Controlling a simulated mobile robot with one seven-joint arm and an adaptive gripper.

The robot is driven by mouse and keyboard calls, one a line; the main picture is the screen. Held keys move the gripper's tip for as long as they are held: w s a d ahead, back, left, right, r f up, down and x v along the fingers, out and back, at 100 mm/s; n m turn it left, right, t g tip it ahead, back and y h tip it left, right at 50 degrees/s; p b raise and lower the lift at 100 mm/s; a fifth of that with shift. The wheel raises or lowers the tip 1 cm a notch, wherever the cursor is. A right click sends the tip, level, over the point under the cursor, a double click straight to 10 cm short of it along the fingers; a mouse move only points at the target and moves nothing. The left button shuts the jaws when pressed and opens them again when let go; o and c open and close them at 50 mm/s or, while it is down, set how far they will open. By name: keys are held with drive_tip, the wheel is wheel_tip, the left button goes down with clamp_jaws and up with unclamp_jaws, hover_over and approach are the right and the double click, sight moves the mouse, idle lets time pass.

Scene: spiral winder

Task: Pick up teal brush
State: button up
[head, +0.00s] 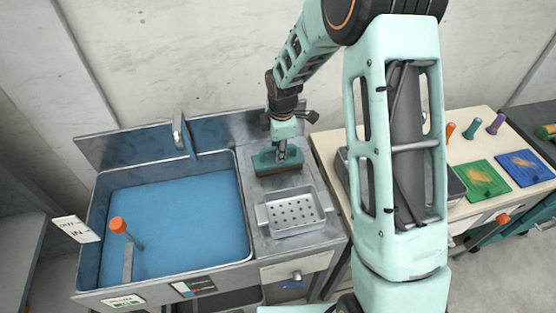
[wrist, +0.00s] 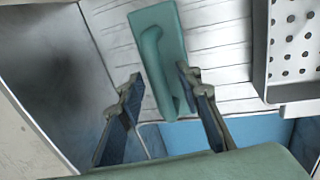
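The teal brush (head: 264,163) lies on the metal drainboard right of the sink, behind a perforated tray. In the wrist view, the brush (wrist: 170,22) shows a flat rectangular back with a raised, bar-like handle. My gripper (head: 281,151) is directly above it, pointing down. In the wrist view, the two fingers of my gripper (wrist: 158,80) are spread apart, one on each side of the handle. I see gaps between the fingers and the handle; whether either finger touches it is unclear. The brush's underside is hidden.
A sink basin (head: 172,215) with blue content is at left, with an orange-topped tool (head: 118,226) in it and a faucet (head: 179,130) behind. The perforated tray (head: 292,211) sits close in front of the brush. Green (head: 481,181) and blue (head: 524,168) boards lie at right.

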clamp_jaws()
idle(0.6)
drive_tip(key=shift+w+r, duration=0.1)
drive_tip(key=shift+r, duration=0.4)
wheel_tip(320, 180, up, 2)
drive_tip(key=shift+r, duration=0.2)
drive_tip(key=s+r+b, duration=0.2)
drive_tip(key=s+r, duration=0.7)
drive_tip(key=s, duration=0.5)
drive_tip(key=shift+d+r, duration=0.3)
drive_tip(key=shift+s, duration=0.1)
